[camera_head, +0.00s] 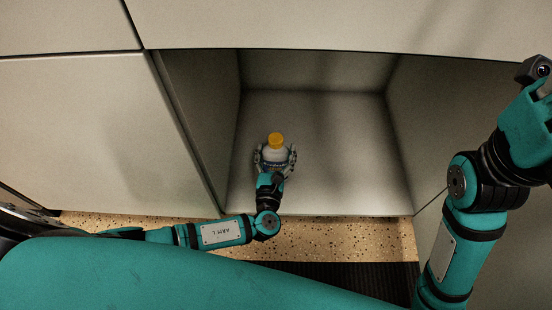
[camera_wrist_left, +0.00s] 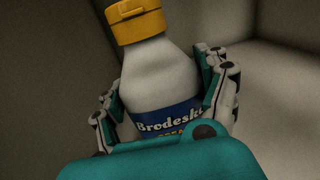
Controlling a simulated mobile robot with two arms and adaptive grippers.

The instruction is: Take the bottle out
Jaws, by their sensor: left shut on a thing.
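The bottle (camera_head: 275,155) is white with a yellow cap and a blue label. It stands inside an open cabinet compartment (camera_head: 335,150), near the left side of its floor. My left gripper (camera_head: 275,160) reaches in from the front and is shut around the bottle's body. In the left wrist view the bottle (camera_wrist_left: 158,75) fills the middle, slightly tilted in the picture, with the gripper's fingers (camera_wrist_left: 165,95) on both sides of it. The label reads "Brodeski" and its lower part is hidden by the gripper. My right gripper is not visible; only the right arm shows at the right edge.
The compartment's left wall (camera_head: 195,120) is close to my left arm. The compartment floor right of the bottle is clear. A closed light panel (camera_head: 85,130) is on the left. Speckled flooring (camera_head: 340,240) and a dark strip (camera_head: 340,275) lie in front.

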